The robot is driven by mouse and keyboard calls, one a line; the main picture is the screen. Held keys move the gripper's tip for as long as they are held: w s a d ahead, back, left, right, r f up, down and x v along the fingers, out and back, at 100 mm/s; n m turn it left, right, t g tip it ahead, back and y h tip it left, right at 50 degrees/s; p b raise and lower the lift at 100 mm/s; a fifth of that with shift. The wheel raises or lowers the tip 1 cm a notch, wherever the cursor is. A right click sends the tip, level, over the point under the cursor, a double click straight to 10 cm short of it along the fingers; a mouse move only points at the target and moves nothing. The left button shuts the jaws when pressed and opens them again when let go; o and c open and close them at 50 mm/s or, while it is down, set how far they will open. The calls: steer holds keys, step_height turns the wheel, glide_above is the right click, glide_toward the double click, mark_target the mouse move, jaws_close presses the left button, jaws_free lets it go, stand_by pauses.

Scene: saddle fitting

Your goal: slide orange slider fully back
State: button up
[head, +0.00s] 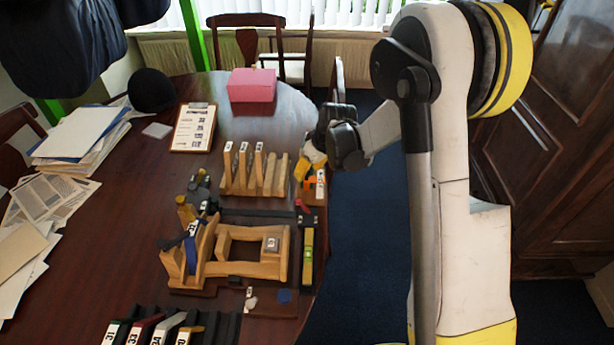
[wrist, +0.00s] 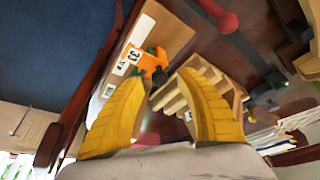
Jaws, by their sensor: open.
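The orange slider (head: 310,184) is at the right edge of the table, on a small light wooden piece with a white label. In the wrist view the orange slider (wrist: 150,63) lies on a wooden board (wrist: 160,30), beside a label that seems to read 33. My gripper (head: 309,169) is just above and behind it in the head view, pointing down. In the wrist view its yellow fingers (wrist: 163,80) are apart, with the slider just beyond the left fingertip. Nothing is held. Contact with the slider cannot be told, and part of it is hidden by the fingers.
A wooden slotted rack (head: 250,190) stands left of the gripper. A wooden saddle frame (head: 240,268) and a yellow-green level (head: 308,255) are nearer. A red knob (head: 301,204) is close by. A pink box (head: 252,85) and clipboard (head: 193,128) lie farther back.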

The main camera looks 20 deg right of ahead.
steer(key=shift+w+a+f, duration=0.1)
steer(key=shift+w+f, duration=0.1)
steer(key=shift+f, duration=0.4)
jaws_close()
steer(key=s, duration=0.1)
steer(key=s+a, duration=0.1)
steer(key=s, duration=0.3)
steer(key=shift+a+b, duration=0.25)
steer(key=shift+b, duration=0.1)
